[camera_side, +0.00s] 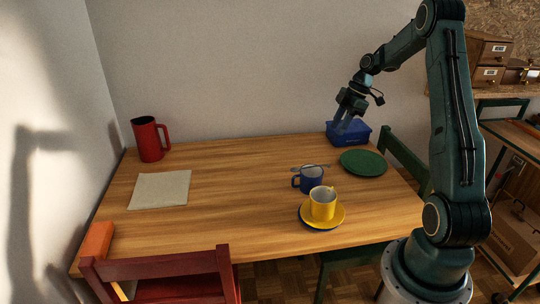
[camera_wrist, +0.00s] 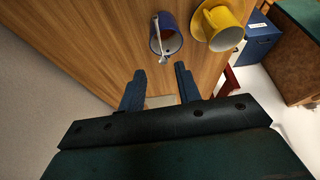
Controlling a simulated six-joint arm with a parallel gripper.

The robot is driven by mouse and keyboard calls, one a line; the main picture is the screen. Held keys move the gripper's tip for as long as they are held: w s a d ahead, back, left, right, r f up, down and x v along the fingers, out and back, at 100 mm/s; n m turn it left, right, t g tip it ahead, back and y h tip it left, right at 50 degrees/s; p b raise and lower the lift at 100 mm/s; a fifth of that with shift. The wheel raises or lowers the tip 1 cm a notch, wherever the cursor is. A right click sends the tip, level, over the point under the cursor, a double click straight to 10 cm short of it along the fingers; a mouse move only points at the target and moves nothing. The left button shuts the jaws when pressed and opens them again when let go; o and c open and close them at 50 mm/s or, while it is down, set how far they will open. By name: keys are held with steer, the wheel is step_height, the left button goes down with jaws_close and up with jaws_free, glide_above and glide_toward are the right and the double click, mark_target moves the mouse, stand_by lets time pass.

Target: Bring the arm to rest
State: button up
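My gripper (camera_side: 345,124) hangs at the back right of the table, in front of or over the blue bin (camera_side: 350,138); I cannot tell which. In the wrist view its two fingers (camera_wrist: 159,86) stand apart with nothing held between them. My arm reaches up from its base at the right and bends over toward the table.
On the wooden table (camera_side: 235,190) are a blue mug (camera_side: 311,181) with a spoon at its rim, a yellow cup (camera_side: 322,205) on stacked saucers, a green plate (camera_side: 363,163), a pale cloth (camera_side: 160,190) and a red jug (camera_side: 148,140). Chairs (camera_side: 160,268) stand around. The middle is clear.

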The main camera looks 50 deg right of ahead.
stand_by(0.3)
steer(key=s+a+r+m+h, duration=0.1)
steer(key=a+r+m, duration=0.1)
steer(key=a+r, duration=0.7)
steer(key=a+r+m+h, duration=0.15)
steer(key=a+r, duration=0.35)
steer(key=a, duration=0.7)
steer(key=s+a+r+m+t, duration=0.1)
steer(key=s+a+m, duration=0.5)
steer(key=s+a, duration=0.6)
steer(key=shift+s+a+t+h, duration=0.4)
steer(key=shift+s+t, duration=0.4)
steer(key=shift+s, duration=1.4)
